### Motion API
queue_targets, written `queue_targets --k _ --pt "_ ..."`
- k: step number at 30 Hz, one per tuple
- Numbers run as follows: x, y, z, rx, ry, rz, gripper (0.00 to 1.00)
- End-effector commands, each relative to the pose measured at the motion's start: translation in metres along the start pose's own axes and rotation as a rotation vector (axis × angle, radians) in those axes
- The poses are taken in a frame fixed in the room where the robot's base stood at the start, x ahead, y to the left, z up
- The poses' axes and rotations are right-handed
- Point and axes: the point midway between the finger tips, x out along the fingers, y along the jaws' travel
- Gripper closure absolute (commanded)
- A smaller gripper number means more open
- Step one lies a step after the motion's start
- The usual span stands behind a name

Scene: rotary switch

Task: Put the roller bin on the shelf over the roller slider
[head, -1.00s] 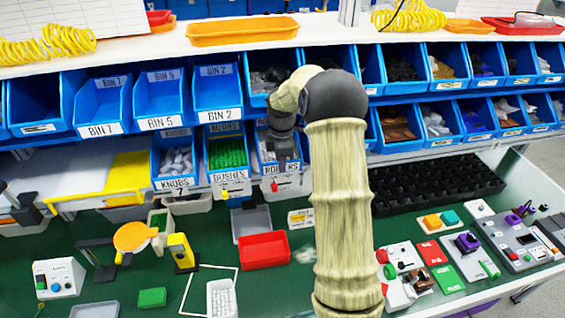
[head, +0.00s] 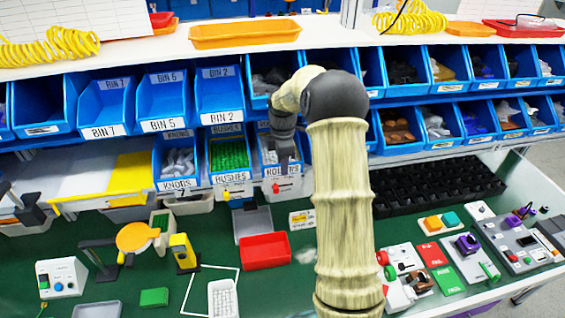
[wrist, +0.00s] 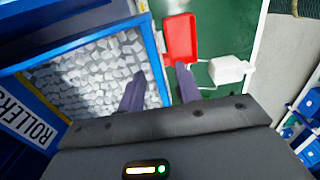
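The roller bin (head: 282,187) is a blue open bin labelled ROLLERS, at the right end of the lower row beside the bushes bin. The wrist view shows its label (wrist: 27,118) and many whitish rollers (wrist: 95,75) inside. My gripper (wrist: 160,72) is open at the bin's edge. Its left finger appears over the rollers inside and its right finger outside, with the bin wall between them. I cannot tell whether they touch the wall. In the head view my gripper (head: 283,152) partly covers the bin. I cannot make out the roller slider for certain.
Blue bins, including BIN 2 (head: 218,95), line the row above. The bushes bin (head: 229,158) is close on the left. A red tray (head: 265,251) lies on the green table below. A black grid tray (head: 440,182) is to the right.

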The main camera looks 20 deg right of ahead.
Motion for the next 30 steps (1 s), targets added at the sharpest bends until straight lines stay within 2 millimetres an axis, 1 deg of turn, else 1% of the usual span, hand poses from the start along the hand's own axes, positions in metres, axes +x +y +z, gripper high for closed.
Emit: queue_targets --k 1,3,10,18,22,30 --pt "-0.009 0.000 -0.001 -0.001 0.000 0.001 0.66" --pt "-0.017 0.001 -0.001 -0.001 0.000 0.002 0.66" --pt "-0.043 0.001 -0.002 -0.003 0.000 0.002 0.66" --pt "-0.070 0.001 -0.008 -0.013 0.000 0.006 0.66" --pt "-0.078 0.004 -0.011 -0.017 0.001 0.017 0.66" --pt "-0.080 0.004 -0.013 -0.022 0.003 0.021 0.66"
